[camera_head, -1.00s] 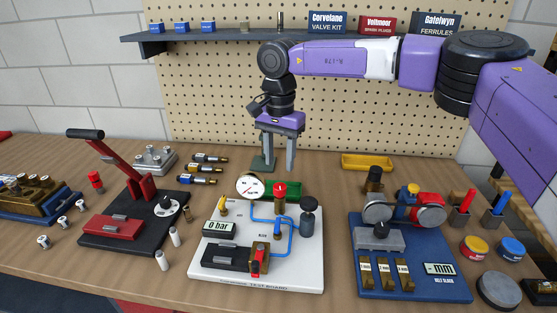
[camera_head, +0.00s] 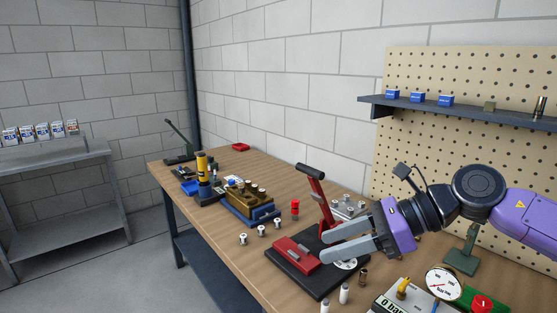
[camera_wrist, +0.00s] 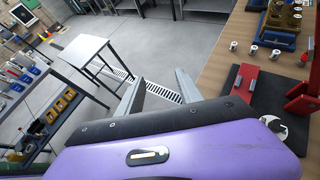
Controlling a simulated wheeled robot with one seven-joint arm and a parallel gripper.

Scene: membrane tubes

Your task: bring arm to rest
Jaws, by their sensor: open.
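My gripper (camera_head: 325,243) is open and empty. In the head view it points left, above the black-based press (camera_head: 318,270) with the red lever (camera_head: 318,190), and its fingers hide part of that press. In the wrist view my gripper (camera_wrist: 160,79) has its two grey fingers apart, with only floor and a floor grating seen between them. My purple and black arm reaches in from the right edge of the head view.
The wooden workbench (camera_head: 225,250) holds a brass-topped blue fixture (camera_head: 262,210), several small white fittings, and a dial gauge (camera_head: 443,283). A shelf (camera_head: 480,115) hangs on the pegboard. A grey side table (camera_head: 65,205) stands left; the floor between is clear.

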